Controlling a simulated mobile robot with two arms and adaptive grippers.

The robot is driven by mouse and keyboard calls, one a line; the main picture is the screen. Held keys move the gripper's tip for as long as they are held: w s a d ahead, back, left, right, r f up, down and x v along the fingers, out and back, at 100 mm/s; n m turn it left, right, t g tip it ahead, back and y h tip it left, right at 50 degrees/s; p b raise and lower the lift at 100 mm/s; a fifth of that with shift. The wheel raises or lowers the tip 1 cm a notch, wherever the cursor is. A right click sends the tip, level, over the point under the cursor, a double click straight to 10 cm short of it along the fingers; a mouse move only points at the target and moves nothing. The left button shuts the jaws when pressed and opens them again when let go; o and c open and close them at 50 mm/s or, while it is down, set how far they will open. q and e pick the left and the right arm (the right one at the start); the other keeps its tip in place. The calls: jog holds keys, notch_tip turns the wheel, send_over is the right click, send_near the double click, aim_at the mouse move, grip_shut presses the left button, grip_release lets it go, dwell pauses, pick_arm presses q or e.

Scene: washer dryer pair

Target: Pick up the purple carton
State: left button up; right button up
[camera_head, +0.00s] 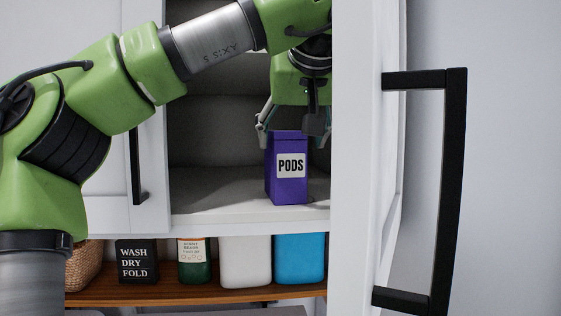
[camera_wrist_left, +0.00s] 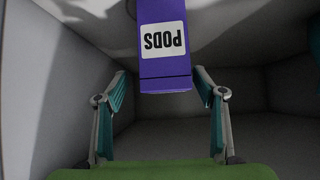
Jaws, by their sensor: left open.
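The purple carton (camera_head: 287,187), with a white label reading PODS, stands upright on the cabinet shelf (camera_head: 240,200) in the head view. In the left wrist view the carton (camera_wrist_left: 164,70) appears upside down, at the top middle. My left gripper (camera_head: 292,132) is open and points down at the carton's top in the head view. In the left wrist view its two fingers (camera_wrist_left: 160,88) lie to either side of the carton's near end, with visible gaps. My right gripper is in neither view.
An open white door (camera_head: 365,200) with a black handle (camera_head: 455,190) stands right of the cabinet opening. A closed door is at left. A wooden shelf (camera_head: 200,293) below holds a wicker basket, a black box (camera_head: 137,260), a green bottle, and white and blue containers (camera_head: 299,259).

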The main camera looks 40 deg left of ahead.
pick_arm(q)
jog(key=shift+w+a+f, duration=0.15)
jog(key=shift+a+f, duration=0.45)
jog(key=x, duration=0.4)
jog(key=shift+a+f, duration=0.35)
jog(key=shift+f, duration=0.1)
jog(key=shift+d+r, duration=0.1)
jog(key=c, duration=1.6)
